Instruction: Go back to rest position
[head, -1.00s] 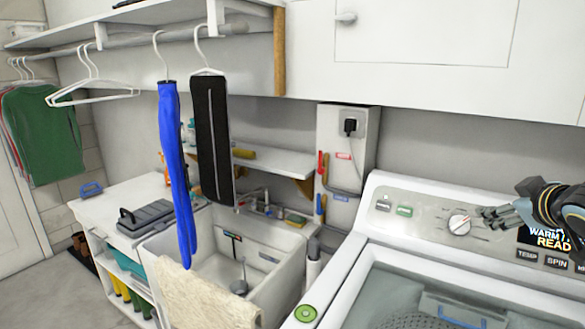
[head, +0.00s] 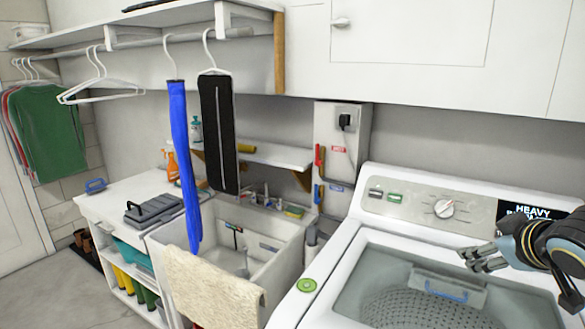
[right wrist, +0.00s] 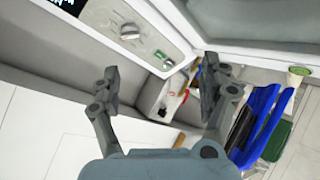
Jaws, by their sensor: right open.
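My right gripper (head: 478,258) is at the right of the head view, in front of the washing machine's control panel (head: 408,203) and over the machine's top. Its fingers are apart and empty. In the right wrist view the open fingers (right wrist: 158,82) show nothing between them but background. The dial (head: 444,208) on the panel stands clear of the fingers; it also shows in the right wrist view (right wrist: 130,32). The panel's display (head: 527,211) reads "HEAVY" and is partly hidden by my right arm. My left gripper is in neither view.
The washer's lid (head: 440,285) lies below my right gripper. A sink (head: 275,245) with a towel (head: 212,290) over its edge stands to the left. Blue (head: 184,160) and black (head: 218,130) garments hang from a rod above it. White cabinets (head: 420,40) hang above the washer.

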